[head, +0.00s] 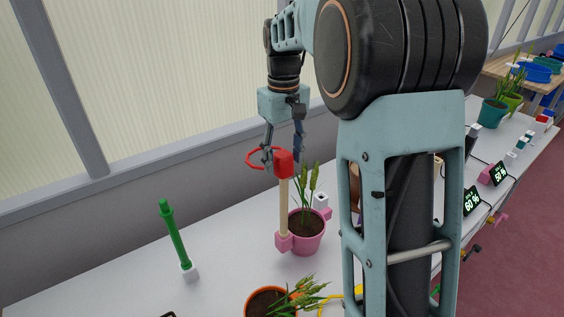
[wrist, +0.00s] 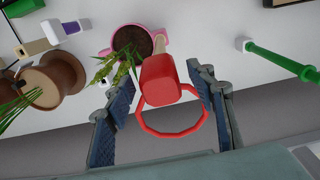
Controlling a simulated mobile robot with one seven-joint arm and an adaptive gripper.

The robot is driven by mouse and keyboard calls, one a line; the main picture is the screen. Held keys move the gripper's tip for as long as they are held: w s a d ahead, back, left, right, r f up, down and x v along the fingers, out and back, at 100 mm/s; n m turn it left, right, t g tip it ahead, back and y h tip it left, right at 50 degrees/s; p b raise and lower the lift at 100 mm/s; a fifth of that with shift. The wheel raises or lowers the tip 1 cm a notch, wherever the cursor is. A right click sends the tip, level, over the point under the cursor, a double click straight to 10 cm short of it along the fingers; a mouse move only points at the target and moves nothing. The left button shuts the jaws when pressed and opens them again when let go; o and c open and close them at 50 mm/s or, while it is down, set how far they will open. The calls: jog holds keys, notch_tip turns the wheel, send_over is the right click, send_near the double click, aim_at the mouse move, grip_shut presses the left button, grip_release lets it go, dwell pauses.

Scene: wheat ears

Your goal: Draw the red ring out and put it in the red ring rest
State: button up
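The red ring (head: 262,158) sticks out sideways at the red block (head: 284,163) on top of a pale wooden post (head: 283,208). The post has a pink foot beside a pink pot. In the wrist view the ring (wrist: 172,133) spans the space between my fingers, with the red block (wrist: 160,78) at its far side. My gripper (head: 282,150) is over the block and ring; its fingers (wrist: 165,90) stand apart on either side. I cannot tell whether a finger touches the ring. I cannot identify the red ring rest with certainty.
The pink pot (head: 309,240) with wheat ears is beside the post. An orange pot (head: 268,301) with wheat is nearer. A green rod (head: 172,235) stands on a white base at left. The white table (head: 130,270) is mostly bare there. My arm hides part of the table.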

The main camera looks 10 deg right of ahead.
jog(key=c, duration=1.1)
jog(key=shift+c, duration=0.2)
jog(key=shift+r, duration=0.1)
jog(key=shift+w+r, duration=0.1)
jog(key=shift+r, duration=0.5)
jog(key=d+r, duration=1.1)
jog(key=d, duration=0.3)
jog(key=shift+r, duration=0.3)
